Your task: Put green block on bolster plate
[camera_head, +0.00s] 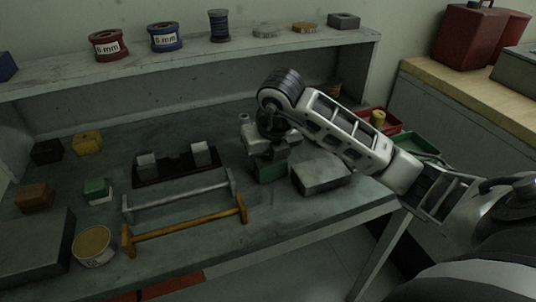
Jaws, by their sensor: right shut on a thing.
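My right gripper (270,153) reaches down over the bench from the right and is shut on the green block (271,171). The fingers cover the block's upper part; whether its underside touches the bench is hard to tell. A flat grey plate (323,177), which looks like the bolster plate, lies on the bench just right of the block. My left gripper is not in view.
A green-and-white block (98,191), yellow block (87,143) and brown block (35,198) stand at the left. A dark tray with two grey blocks (176,168), a grey bar (178,196) and a yellow bar (185,231) lie mid-bench. Spools (164,37) line the shelf.

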